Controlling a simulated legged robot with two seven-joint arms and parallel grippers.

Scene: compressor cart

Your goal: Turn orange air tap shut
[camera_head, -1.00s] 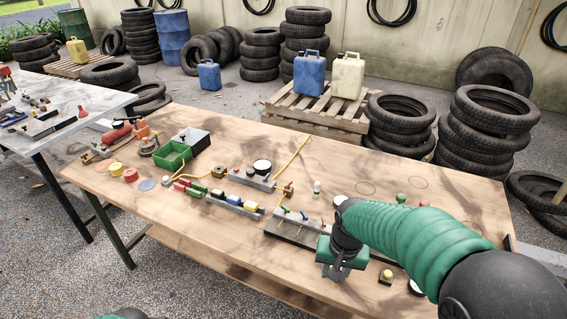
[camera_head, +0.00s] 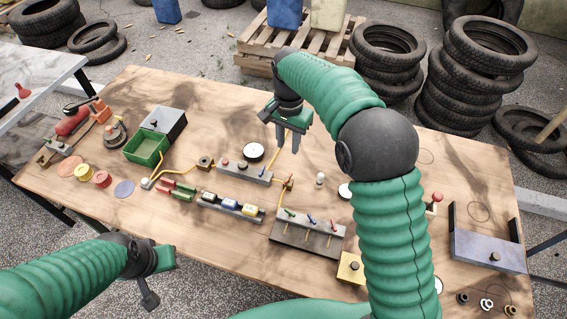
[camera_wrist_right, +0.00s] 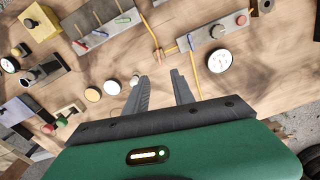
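The small orange-brown air tap (camera_head: 288,184) sits on the table in the yellow hose line, just behind the row of small levers. It also shows in the right wrist view (camera_wrist_right: 158,54), just beyond my fingertips. My right gripper (camera_head: 289,150) is above the table behind the tap, fingers pointing down, apart and empty. In the right wrist view its two fingers (camera_wrist_right: 160,75) are spread, with bare wood between them. I see no contact with the tap. My left gripper (camera_head: 150,285) is low at the left front, away from the tap; its finger opening is unclear.
A grey block with green, blue and red levers (camera_head: 308,234) stands in front of the tap. A panel with buttons (camera_head: 244,172) and a round gauge (camera_head: 253,152) lie left of it. A small white-topped peg (camera_head: 320,179) stands right. A green bin (camera_head: 147,148) is farther left.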

